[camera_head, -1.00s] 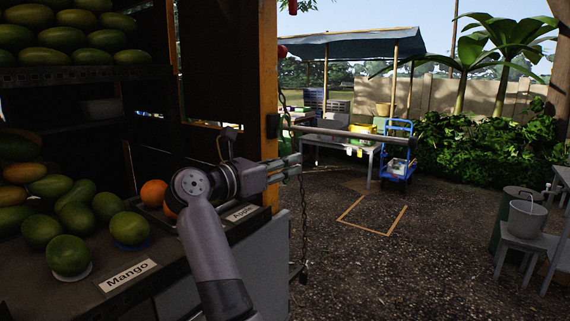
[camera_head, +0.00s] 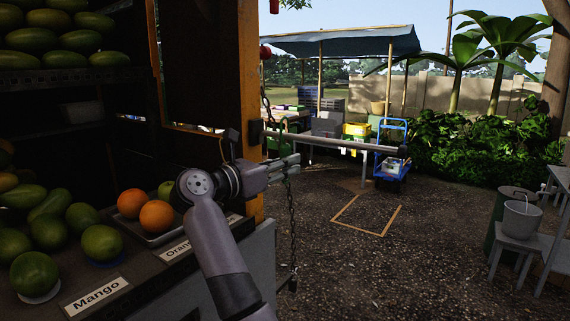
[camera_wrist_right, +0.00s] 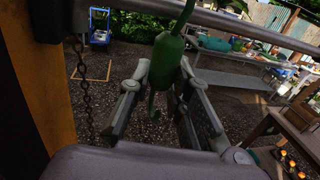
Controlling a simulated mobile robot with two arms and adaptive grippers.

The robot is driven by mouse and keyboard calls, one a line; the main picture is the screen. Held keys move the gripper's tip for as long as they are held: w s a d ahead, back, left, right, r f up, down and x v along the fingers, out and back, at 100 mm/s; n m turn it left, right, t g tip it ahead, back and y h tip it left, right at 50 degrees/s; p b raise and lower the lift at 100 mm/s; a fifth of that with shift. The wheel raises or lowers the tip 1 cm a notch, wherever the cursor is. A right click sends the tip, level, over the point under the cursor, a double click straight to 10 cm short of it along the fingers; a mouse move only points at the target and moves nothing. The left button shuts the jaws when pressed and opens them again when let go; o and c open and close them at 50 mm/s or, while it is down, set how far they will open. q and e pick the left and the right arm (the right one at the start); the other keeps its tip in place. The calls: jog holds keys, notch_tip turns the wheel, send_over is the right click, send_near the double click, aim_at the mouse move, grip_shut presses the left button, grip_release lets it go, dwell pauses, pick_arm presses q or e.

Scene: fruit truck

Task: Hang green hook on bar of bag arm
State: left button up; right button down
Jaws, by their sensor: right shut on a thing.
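The green hook (camera_wrist_right: 167,62) is held between the fingers of my right gripper (camera_wrist_right: 165,100), its thick body upright and a small lower curl hanging below. Its upper stem rises past the top edge of the right wrist view, in line with the bar (camera_wrist_right: 210,18); I cannot tell whether it touches the bar. In the head view, the grey bar (camera_head: 335,140) juts right from the wooden post, just above my right gripper (camera_head: 288,164). My left gripper is not in view.
A chain (camera_head: 291,225) hangs close by the gripper. The orange post (camera_head: 250,85) and fruit counter with mangoes and oranges (camera_head: 157,216) stand left. A blue cart (camera_head: 391,160) and table are behind. Gravel ground to the right is open, with a bucket (camera_head: 522,219) at far right.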

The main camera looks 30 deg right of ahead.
jog(key=shift+w+d+f, duration=0.1)
jog(key=shift+d+f, duration=0.05)
jog(key=shift+d, duration=0.15)
jog(key=shift+d+f+b, duration=0.15)
jog(key=shift+f+b, duration=0.8)
jog(key=shift+f, duration=0.05)
jog(key=shift+w+f, duration=0.1)
jog(key=shift+f, duration=0.05)
jog(key=c, duration=1.4)
grip_release()
